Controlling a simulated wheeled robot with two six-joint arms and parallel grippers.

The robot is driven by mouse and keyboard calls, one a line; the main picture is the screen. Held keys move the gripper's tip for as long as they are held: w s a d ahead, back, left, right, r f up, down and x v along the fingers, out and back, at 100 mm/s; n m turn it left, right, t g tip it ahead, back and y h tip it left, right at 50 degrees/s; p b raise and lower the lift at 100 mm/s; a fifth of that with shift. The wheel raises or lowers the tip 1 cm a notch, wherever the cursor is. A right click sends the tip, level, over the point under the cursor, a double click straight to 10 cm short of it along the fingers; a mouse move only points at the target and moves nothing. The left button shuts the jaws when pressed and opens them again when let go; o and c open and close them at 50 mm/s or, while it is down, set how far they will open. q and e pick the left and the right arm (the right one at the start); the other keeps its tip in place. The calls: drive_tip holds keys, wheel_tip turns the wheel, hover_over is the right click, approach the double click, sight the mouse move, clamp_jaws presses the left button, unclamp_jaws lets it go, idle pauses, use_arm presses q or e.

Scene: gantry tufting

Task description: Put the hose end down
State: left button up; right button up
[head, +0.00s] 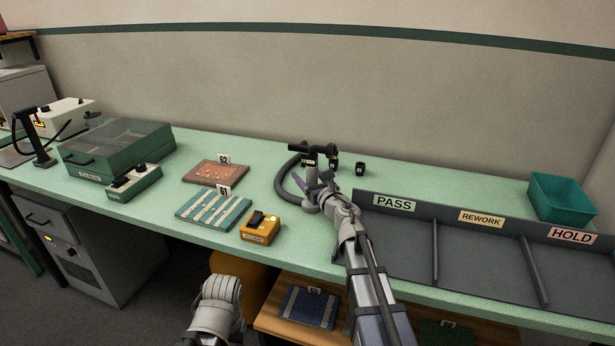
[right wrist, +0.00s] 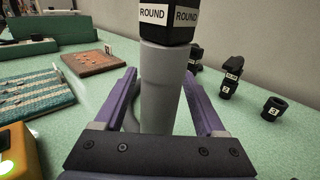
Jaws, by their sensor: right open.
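The hose end is a grey upright cylinder (right wrist: 160,90) in the right wrist view. A black block labelled ROUND (right wrist: 168,18) sits on its top. My right gripper (head: 313,188) is open, with one purple finger on each side of the cylinder. Gaps show beside the cylinder, so the fingers look apart from it. In the head view the dark hose (head: 281,186) curves on the bench to the left of the gripper. The hose end's foot is hidden behind the gripper's palm in the wrist view.
Small black fittings (right wrist: 274,108) stand right of the hose end. The grey sorting tray (head: 463,250) and teal bin (head: 562,199) are further right. The orange box (head: 260,228), teal board (head: 213,209) and brown board (head: 215,172) lie left. The bench behind is mostly clear.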

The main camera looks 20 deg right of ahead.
drive_tip(key=s+d, duration=0.2)
drive_tip(key=s, duration=0.9)
drive_tip(key=shift+s+d, duration=0.15)
drive_tip(key=shift+s, duration=0.25)
